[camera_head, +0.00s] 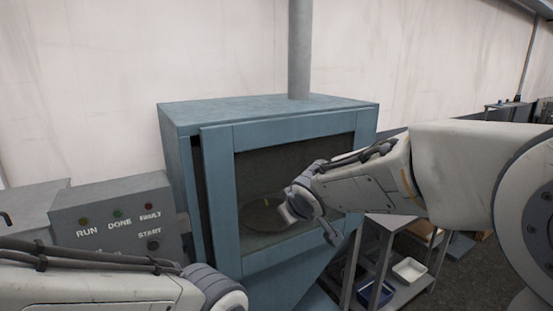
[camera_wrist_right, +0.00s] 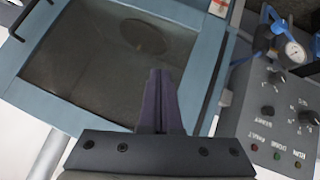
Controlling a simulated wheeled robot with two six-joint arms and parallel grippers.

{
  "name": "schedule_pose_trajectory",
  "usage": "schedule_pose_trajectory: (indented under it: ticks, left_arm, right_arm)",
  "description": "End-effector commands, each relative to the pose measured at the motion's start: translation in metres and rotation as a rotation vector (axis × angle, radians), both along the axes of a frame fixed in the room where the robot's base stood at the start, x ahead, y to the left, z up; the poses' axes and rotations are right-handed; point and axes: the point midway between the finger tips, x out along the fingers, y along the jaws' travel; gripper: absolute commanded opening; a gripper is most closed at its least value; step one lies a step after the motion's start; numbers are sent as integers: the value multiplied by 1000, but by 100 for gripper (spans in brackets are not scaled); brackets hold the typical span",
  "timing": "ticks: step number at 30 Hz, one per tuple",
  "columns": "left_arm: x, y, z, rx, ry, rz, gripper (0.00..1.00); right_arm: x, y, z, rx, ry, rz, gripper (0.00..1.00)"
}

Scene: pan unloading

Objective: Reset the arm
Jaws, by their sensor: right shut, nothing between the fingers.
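My right arm (camera_head: 365,183) reaches in from the right, its wrist in front of the blue cabinet's door. My right gripper (camera_wrist_right: 160,75) is shut and empty in the right wrist view, its dark fingers pressed together in front of the door. My left arm (camera_head: 95,288) comes in at the lower left; its gripper is out of the frame. The blue cabinet (camera_head: 270,107) has a framed window, and its door (camera_wrist_right: 55,100) looks slightly ajar at the left edge. A round pan-like disc (camera_head: 262,214) shows dimly through the window, also in the right wrist view (camera_wrist_right: 143,36).
A grey control box (camera_head: 110,212) with RUN, DONE and FAULT lamps stands left of the cabinet. It also shows in the right wrist view (camera_wrist_right: 270,115), near a pressure gauge (camera_wrist_right: 294,52). A shelf rack (camera_head: 362,270) with a white tray (camera_head: 409,270) and a blue tray (camera_head: 375,293) stands right.

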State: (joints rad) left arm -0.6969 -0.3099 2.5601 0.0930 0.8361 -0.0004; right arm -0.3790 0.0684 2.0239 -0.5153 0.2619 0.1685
Motion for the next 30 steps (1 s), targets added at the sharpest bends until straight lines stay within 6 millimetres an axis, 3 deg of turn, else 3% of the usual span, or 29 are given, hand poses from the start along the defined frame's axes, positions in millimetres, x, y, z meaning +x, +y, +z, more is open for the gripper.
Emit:
schedule_pose_trajectory:
  ticks: [1,3,9,12,15,19,30]
  left_arm:
    - [0,0,-8,0,0,0,50]
    - [0,0,-13,0,0,1,50]
    - [0,0,-26,0,0,1,50]
    - [0,0,-30,0,0,1,50]
    - [0,0,-33,0,0,1,50]
    - [0,0,-34,0,0,2,50]
    - [0,0,-34,0,0,2,50]
  right_arm:
    - [-36,4,-23,-2,83,-4,0]
    - [-83,6,-49,-7,203,-13,0]
    - [-215,-1,-112,-38,529,-8,0]
    - [-268,-7,-131,-55,658,3,0]
    - [-304,-13,-142,-67,749,13,0]
    - [-326,-17,-148,-75,807,19,0]
    - [-327,-18,-148,-76,810,19,0]
